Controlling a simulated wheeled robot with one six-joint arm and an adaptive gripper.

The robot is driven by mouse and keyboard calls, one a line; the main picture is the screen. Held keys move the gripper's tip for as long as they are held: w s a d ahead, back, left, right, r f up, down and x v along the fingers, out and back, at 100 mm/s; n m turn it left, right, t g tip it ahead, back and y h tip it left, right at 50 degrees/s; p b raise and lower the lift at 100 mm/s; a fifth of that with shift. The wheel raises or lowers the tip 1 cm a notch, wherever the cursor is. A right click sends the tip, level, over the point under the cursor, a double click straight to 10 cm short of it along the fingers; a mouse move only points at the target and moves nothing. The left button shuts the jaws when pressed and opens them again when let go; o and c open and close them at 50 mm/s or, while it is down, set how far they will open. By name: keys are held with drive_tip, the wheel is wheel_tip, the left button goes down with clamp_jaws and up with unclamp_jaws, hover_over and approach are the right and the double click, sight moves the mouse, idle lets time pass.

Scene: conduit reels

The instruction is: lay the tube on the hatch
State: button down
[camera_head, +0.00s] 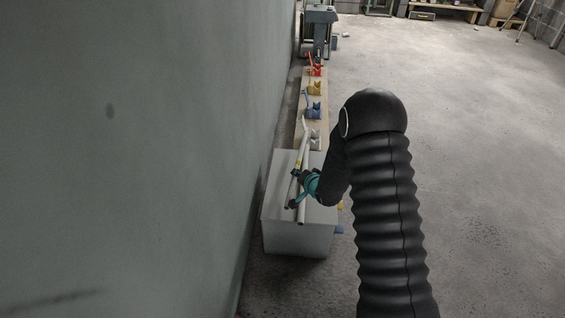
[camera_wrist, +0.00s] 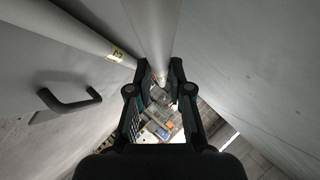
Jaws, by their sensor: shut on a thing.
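My gripper (camera_head: 306,184), teal and black, is over the pale grey box (camera_head: 298,240). In the wrist view my gripper (camera_wrist: 160,80) is shut on a plain whitish tube (camera_wrist: 153,30), which runs up out of the picture between its fingers. The tube's lower end (camera_head: 301,216) shows in the head view over the box top. A second pale tube (camera_wrist: 70,28) with a yellow mark runs beside it. A black handle (camera_wrist: 70,103) stands on a grey surface at left, which may be the hatch. Whether the held tube touches the box top is unclear.
Beyond the box a wooden bench (camera_head: 308,133) carries red (camera_head: 316,70), yellow (camera_head: 315,88) and blue (camera_head: 314,108) cradles along the wall (camera_head: 140,150). A grey machine (camera_head: 319,30) stands at its far end. The concrete floor (camera_head: 470,130) at right is open.

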drive_tip(key=a+n+y+p, duration=0.1)
drive_tip(key=a, duration=0.5)
drive_tip(key=shift+g, duration=0.3)
drive_tip(key=shift+w+d+f+b, duration=0.15)
drive_tip(key=shift+f+b, duration=1.1)
drive_tip(key=shift+f, duration=0.65)
drive_tip(key=shift+w+d+f+b, duration=0.1)
drive_tip(key=shift+f+b, duration=1.1)
drive_tip(key=shift+f, duration=0.75)
drive_tip(key=shift+s+f, duration=0.1)
drive_tip(key=c, duration=1)
unclamp_jaws()
drive_tip(key=shift+f, duration=0.15)
drive_tip(key=o, duration=0.4)
